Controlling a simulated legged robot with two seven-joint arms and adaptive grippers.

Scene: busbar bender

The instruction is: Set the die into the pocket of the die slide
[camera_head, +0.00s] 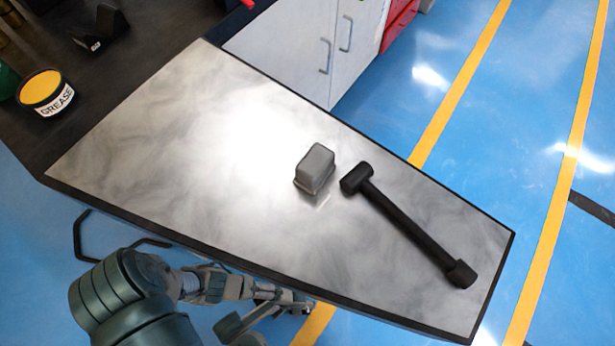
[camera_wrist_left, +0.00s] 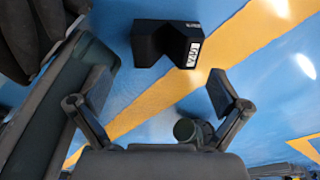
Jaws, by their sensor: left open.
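In the left wrist view a black block with a V-shaped notch and a white label (camera_wrist_left: 168,43), perhaps the die, shows beyond my left gripper (camera_wrist_left: 163,95). The gripper is open, its two fingers apart with nothing between them. The block is clear of both fingertips, against blue floor and a yellow stripe; what it rests on, if anything, I cannot tell. In the head view my left arm reaches in low, its gripper end (camera_head: 270,308) beside the near table edge. A similar labelled black block (camera_head: 98,32) stands on the dark surface at upper left. No die slide pocket is recognisable. My right gripper is not in view.
The metal-topped table (camera_head: 180,130) carries a grey block (camera_head: 316,167) and a black mallet (camera_head: 410,225); its left part is clear. A grease tin (camera_head: 45,92) stands on the dark surface at left. A white cabinet (camera_head: 300,45) is behind the table.

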